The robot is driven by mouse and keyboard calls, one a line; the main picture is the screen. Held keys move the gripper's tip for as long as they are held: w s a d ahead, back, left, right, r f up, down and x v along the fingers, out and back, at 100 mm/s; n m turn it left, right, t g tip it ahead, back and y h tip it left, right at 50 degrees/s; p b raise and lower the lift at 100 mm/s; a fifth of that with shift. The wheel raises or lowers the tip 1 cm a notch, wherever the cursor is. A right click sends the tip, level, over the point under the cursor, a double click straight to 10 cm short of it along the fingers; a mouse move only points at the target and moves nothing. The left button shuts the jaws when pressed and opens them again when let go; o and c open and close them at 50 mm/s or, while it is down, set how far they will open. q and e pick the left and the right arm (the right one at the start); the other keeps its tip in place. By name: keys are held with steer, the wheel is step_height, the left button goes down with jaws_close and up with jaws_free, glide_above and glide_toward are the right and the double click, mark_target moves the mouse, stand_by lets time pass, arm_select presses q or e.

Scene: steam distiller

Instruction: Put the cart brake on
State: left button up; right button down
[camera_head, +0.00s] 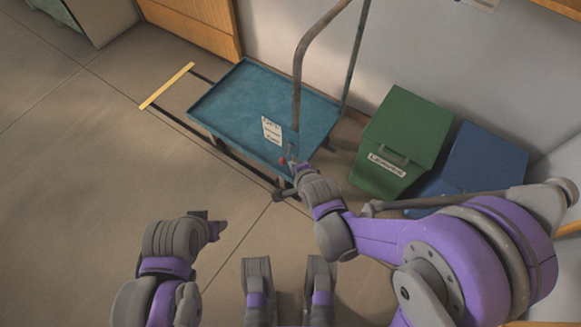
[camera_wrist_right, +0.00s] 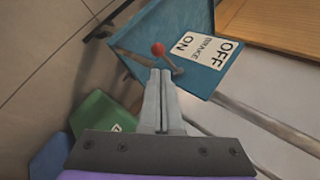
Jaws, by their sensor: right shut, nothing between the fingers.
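The cart has a blue-green tray (camera_head: 235,105) and a grey bent-tube handle (camera_head: 299,70). A white label (camera_head: 271,130) lies at its near end; in the right wrist view the label (camera_wrist_right: 203,50) reads OFF, BRAKE, ON. The brake lever has a red knob (camera_wrist_right: 158,48) and a short grey stem. It leans up-left in that view, with the knob beside the ON end of the label. My right gripper (camera_head: 296,167) is shut and empty, its tips (camera_wrist_right: 160,74) just below the knob; contact cannot be told. My left gripper (camera_head: 218,229) is low over the floor, its opening unclear.
A green bin (camera_head: 400,120) with a white label and a blue bin (camera_head: 483,160) stand right of the cart by the wall. A wooden cabinet (camera_head: 200,22) is behind the cart.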

arm_select(q)
steer(key=shift+p+v, duration=0.55)
steer(key=shift+v, duration=0.5)
arm_select(e)
steer(key=s+r, duration=0.2)
steer(key=s, duration=0.8)
steer(key=shift+s+d, duration=0.2)
arm_select(q)
steer(key=shift+d, duration=0.1)
